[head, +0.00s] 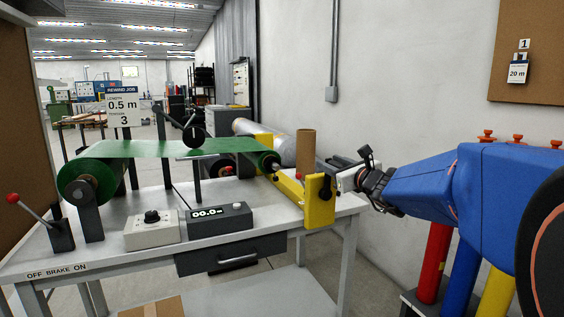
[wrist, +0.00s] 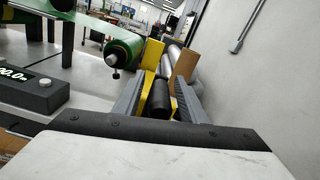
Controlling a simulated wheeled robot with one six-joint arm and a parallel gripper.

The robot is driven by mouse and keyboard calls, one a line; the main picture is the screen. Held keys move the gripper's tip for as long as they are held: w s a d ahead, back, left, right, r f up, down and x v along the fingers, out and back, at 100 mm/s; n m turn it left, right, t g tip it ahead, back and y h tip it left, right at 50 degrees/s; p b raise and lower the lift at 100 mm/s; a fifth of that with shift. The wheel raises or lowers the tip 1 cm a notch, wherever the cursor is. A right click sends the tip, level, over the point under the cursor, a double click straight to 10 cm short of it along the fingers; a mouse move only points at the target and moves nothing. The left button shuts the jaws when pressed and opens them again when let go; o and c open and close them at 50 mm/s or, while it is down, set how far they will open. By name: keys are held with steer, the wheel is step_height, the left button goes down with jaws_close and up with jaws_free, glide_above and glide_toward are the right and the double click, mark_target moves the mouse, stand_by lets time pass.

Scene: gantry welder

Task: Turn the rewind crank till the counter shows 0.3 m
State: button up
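The counter (head: 208,213) is a dark box on the bench, and its lit display reads 00.0. It is partly cut off in the wrist view (wrist: 30,85). The rewind crank's black handle (wrist: 160,101) stands by a yellow plate (head: 319,204) at the bench's right end. My gripper (head: 338,180) is at that plate, reaching in from the right. In the wrist view, its two grey fingers are apart, one on each side of the black handle, with a gap showing. Whether the handle lies fully between the fingertips is hard to tell.
A green web (head: 170,149) runs between two rolls on the bench. A brake lever with a red knob (head: 13,198) is at the left. A cardboard tube (head: 305,150) stands behind the plate. A wall (head: 400,90) is behind my arm.

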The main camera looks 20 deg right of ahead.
steer(key=shift+w, duration=1.1)
steer(key=shift+c, duration=0.4)
jaws_close()
steer(key=shift+d+m, duration=0.3)
